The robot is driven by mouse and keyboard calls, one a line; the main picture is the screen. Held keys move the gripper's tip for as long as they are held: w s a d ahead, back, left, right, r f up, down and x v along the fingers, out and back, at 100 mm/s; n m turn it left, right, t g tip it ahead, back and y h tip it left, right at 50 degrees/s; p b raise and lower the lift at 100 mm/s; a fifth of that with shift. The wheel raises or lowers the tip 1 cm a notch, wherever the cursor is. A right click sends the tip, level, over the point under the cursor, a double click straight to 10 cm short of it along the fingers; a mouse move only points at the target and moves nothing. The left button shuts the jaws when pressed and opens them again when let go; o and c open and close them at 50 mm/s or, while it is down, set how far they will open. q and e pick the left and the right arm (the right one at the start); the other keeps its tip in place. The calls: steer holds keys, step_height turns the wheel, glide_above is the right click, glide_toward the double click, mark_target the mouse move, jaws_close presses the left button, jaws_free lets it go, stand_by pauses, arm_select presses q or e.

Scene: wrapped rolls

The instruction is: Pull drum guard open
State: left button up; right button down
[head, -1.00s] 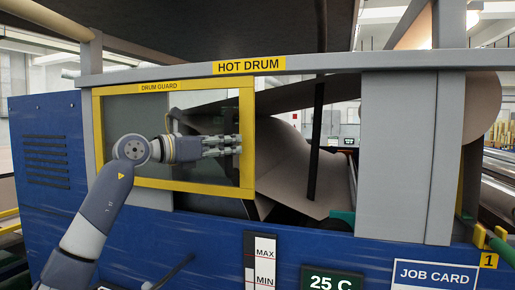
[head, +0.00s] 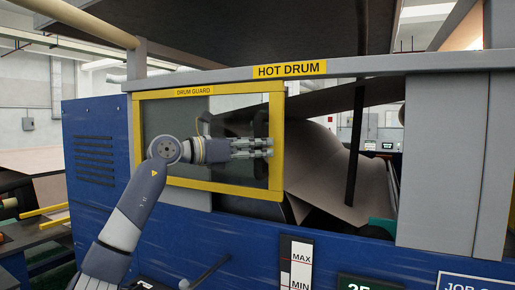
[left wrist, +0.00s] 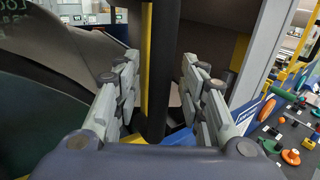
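The drum guard (head: 278,145) is a yellow-framed clear panel on the front of the blue machine, below the "HOT DRUM" sign (head: 290,69). A gap shows to the right of its frame. My left gripper (head: 268,147) is at the right part of the guard, pointing right. Contact at the fingertips is hard to make out. My right gripper is in neither view.
Brown sheet (head: 335,165) runs over the drum behind the opening. A dark upright rod (head: 355,145) stands in the opening, and a wide grey post (head: 442,165) bounds it at right. A MAX/MIN gauge (head: 296,265) is below on the blue front.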

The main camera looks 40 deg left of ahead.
arm_select(q)
steer(key=v, duration=1.2)
stand_by(0.6)
stand_by(0.5)
